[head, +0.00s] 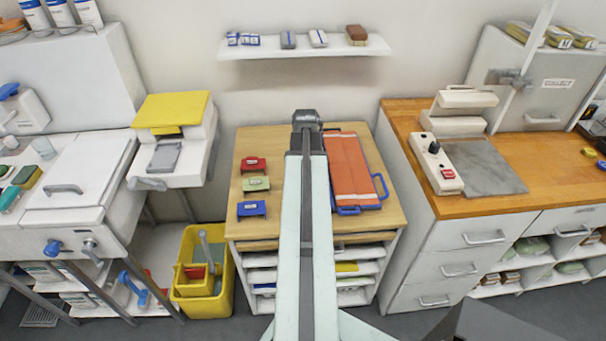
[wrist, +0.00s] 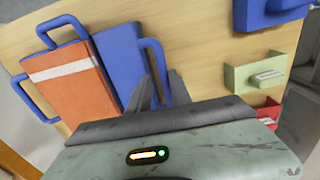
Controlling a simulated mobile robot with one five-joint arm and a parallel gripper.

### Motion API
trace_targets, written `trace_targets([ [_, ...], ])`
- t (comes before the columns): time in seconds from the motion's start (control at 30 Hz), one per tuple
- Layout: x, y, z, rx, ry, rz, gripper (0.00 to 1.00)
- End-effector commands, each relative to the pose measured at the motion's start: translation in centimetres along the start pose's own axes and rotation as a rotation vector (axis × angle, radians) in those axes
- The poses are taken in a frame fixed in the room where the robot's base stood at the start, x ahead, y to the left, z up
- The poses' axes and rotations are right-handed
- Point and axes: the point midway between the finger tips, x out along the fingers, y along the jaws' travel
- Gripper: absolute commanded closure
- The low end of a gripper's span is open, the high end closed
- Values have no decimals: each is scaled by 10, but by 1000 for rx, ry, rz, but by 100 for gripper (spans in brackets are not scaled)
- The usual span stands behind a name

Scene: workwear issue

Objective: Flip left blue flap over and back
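On the wooden table top lies a folding board with an orange folded garment (head: 353,165) with pale stripes on it; the garment also shows in the wrist view (wrist: 72,85). Blue handles stick out at its right (head: 381,187) and front (head: 348,211). In the wrist view, the left blue flap (wrist: 117,60) lies flat beside the garment, with a loop handle (wrist: 153,48) on its outer side. My gripper (wrist: 161,78) is at this handle, its dark fingers apart with the handle's bar seemingly between them. Its grip is partly hidden. In the head view, my arm covers the flap.
Red (head: 253,163), green (head: 256,184) and blue (head: 251,208) labelled holders stand left of my arm on the table top (head: 233,187). A yellow bin (head: 189,299) is on the floor at left. A wall shelf (head: 270,52) hangs behind. White counters flank the table.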

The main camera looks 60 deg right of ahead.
Motion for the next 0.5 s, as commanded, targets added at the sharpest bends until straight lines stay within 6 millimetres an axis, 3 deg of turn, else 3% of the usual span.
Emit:
trace_targets([
  [0.5,-66,0,0,0,0,-1,76],
])
